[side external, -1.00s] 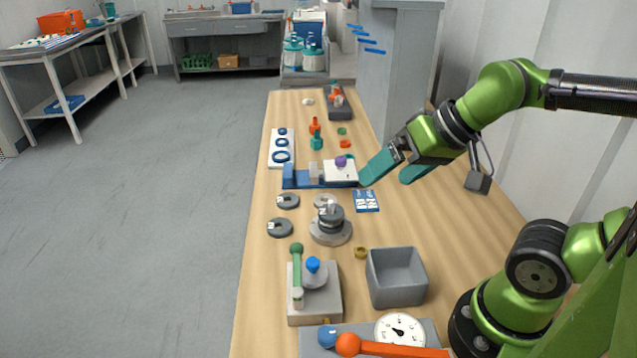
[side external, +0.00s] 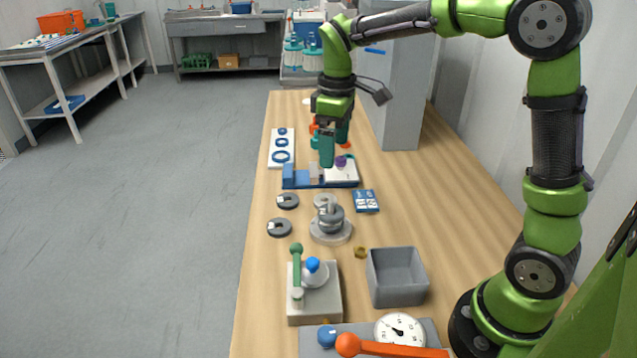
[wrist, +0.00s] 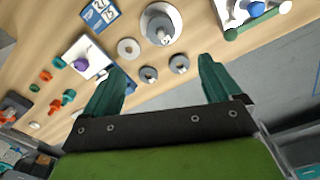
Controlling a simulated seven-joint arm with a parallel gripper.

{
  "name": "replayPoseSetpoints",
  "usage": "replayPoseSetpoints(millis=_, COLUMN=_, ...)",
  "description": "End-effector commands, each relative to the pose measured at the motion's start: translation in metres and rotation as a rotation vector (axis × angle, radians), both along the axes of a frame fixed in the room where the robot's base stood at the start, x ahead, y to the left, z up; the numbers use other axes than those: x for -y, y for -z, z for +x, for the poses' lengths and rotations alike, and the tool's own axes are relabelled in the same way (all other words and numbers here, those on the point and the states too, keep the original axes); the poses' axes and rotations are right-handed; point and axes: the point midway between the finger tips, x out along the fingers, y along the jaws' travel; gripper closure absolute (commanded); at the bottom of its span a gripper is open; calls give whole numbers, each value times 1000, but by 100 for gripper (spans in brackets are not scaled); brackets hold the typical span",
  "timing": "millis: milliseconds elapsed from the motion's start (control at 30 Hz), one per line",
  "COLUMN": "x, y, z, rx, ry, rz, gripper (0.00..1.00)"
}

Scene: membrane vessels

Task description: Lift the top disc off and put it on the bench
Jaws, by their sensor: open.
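A stack of grey discs on a wide round base (side external: 330,236) stands mid-bench. Its top disc (side external: 331,213) is dark grey, with a light post or knob above it. The top disc also shows in the wrist view (wrist: 158,30), beyond and between my fingertips. My gripper (side external: 335,147) is open and empty, fingers pointing down. In the side view it appears above the blue fixture, farther back than the stack and apart from it. The bench (side external: 450,200) is light wood. The lower discs are partly hidden.
Two loose slotted discs (side external: 288,201) (side external: 279,228) and a pale ring (side external: 323,201) lie near the stack. A blue-and-white card (side external: 366,201) and grey bin (side external: 397,278) are to its right. A lever fixture (side external: 314,300) stands in front. Bare wood lies at right.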

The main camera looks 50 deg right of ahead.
Motion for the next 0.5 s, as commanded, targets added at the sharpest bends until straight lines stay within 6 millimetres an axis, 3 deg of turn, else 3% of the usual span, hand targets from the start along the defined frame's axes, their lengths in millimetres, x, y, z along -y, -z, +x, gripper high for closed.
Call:
replayPoseSetpoints(millis=100, x=2, y=-11, z=1, rx=-8, ry=-92, rz=-8, gripper=8)
replayPoseSetpoints(millis=233, x=1, y=-3, z=-3, rx=-23, ry=-133, rz=-3, gripper=8)
replayPoseSetpoints(millis=500, x=0, y=51, z=-3, rx=-24, ry=-135, rz=-2, gripper=8)
